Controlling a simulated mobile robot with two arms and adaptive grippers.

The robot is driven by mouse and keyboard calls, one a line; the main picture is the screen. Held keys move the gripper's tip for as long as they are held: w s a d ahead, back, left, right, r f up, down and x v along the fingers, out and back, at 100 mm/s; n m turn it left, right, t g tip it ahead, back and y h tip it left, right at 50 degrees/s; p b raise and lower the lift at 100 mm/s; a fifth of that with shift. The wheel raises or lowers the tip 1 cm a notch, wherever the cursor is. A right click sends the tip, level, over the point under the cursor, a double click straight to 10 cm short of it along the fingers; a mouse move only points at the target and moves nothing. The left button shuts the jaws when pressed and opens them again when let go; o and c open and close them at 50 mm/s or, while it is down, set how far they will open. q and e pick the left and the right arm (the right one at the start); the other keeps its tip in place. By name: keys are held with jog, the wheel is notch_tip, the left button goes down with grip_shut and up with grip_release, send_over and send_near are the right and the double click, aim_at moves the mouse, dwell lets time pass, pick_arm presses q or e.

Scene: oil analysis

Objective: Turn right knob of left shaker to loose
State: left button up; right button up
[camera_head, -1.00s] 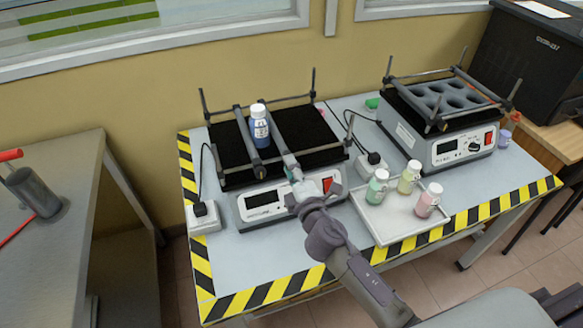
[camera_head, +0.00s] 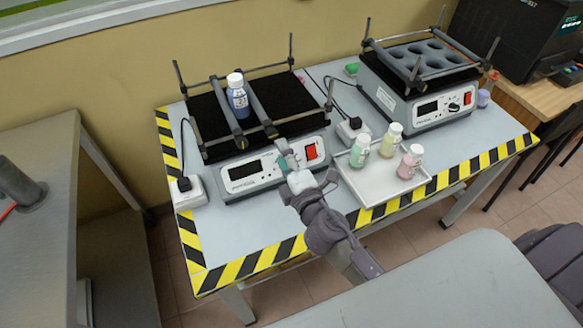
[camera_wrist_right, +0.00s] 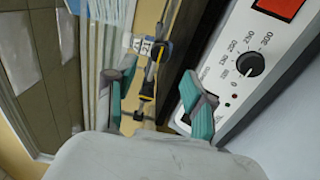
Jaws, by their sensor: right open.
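The left shaker (camera_head: 283,175) stands on the grey table, with a black platform and two grey clamp bars. A blue bottle (camera_head: 237,98) with a white cap stands between the bars. The right bar's near end, a dark knob (camera_head: 271,131), is at the platform's front edge. My right gripper (camera_head: 286,156) is in front of the shaker's panel, just below that knob and apart from it. That view also shows the panel's black dial (camera_wrist_right: 250,64). My left gripper is out of view.
A white tray (camera_head: 385,190) with green, yellow and pink bottles lies right of the left shaker. The right shaker (camera_head: 440,105) stands farther right. A white power socket (camera_head: 188,194) is at the left. Yellow-black tape (camera_head: 262,258) marks the table edge.

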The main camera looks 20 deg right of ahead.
jog(key=s, duration=0.5)
jog(key=shift+s+d, duration=0.1)
jog(key=shift+s, duration=0.1)
